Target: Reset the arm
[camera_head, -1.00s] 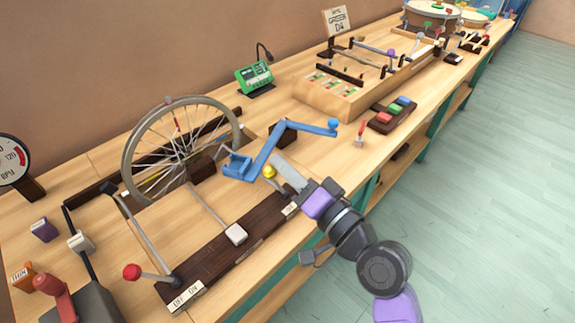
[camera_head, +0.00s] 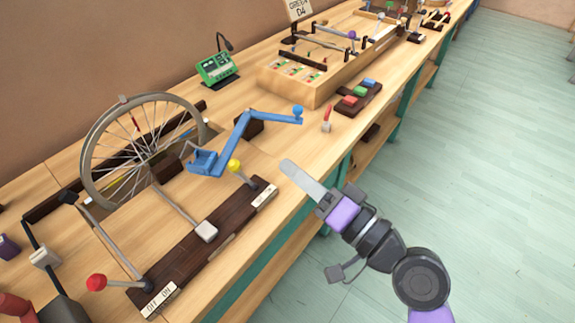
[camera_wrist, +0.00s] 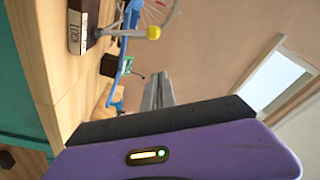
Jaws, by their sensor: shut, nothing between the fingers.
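My gripper (camera_head: 287,167) is shut and empty, its pale fingers together, in the air at the front edge of the bench. In the wrist view my gripper (camera_wrist: 159,85) shows its closed fingers beyond the purple housing. My arm reaches in from the lower right in the head view. The nearest things to the fingertips are the blue crank (camera_head: 243,135) and the yellow-knobbed lever (camera_head: 234,166), both to the left and apart from them. The yellow knob also shows in the wrist view (camera_wrist: 153,32).
A spoked wheel (camera_head: 128,160), a red-knobbed lever (camera_head: 97,283) and a white block (camera_head: 206,231) are on the wooden bench (camera_head: 268,220). A green display (camera_head: 215,66) and a dark block with coloured buttons (camera_head: 358,98) stand farther back. Open floor (camera_head: 480,130) lies right.

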